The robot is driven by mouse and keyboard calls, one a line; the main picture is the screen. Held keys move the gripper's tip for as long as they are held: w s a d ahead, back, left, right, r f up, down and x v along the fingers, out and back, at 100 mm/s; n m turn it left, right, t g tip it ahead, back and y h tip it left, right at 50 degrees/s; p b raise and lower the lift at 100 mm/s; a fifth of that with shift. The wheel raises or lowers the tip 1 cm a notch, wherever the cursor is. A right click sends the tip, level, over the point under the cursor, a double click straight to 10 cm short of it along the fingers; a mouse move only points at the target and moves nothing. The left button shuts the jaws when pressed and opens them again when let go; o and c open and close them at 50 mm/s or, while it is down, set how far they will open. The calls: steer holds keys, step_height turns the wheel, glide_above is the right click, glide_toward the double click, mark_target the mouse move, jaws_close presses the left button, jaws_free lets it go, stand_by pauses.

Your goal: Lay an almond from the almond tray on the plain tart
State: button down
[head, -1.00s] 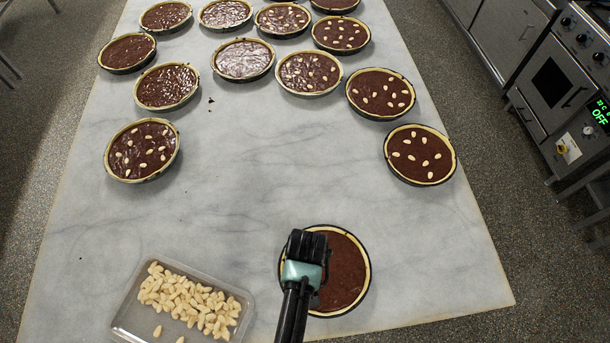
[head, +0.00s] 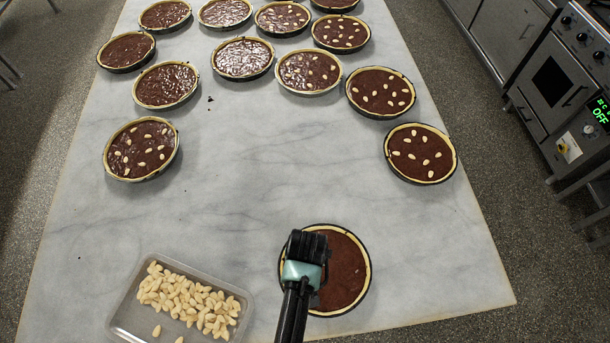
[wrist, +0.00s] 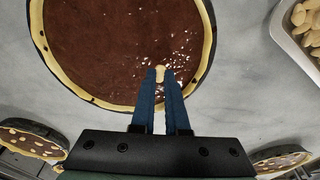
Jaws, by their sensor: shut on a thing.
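The plain tart (head: 345,275) sits near the table's front edge, with a bare chocolate top. It also shows in the wrist view (wrist: 110,50). My gripper (head: 306,246) is over the tart's left part in the head view and hides some of it. In the wrist view my gripper (wrist: 160,76) is shut on a pale almond (wrist: 160,72) between its blue fingertips, over the tart near its rim. Whether the almond touches the chocolate I cannot tell. The almond tray (head: 246,300), clear plastic with many loose almonds (head: 185,298), stands left of the tart; its corner shows in the wrist view (wrist: 282,28).
Tarts with almonds stand at the right (head: 420,153) and left (head: 141,149) of the marble table (head: 270,175). Several more tarts, some bare, fill the far end. The middle of the table is clear. An oven (head: 560,90) stands beyond the right edge.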

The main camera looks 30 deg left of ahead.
steer(key=shift+f, duration=0.25)
steer(key=c, duration=0.8)
jaws_free()
steer(key=shift+c, duration=0.2)
step_height(320, 180, up, 6)
steer(key=p, duration=0.6)
steer(key=shift+r, duration=0.1)
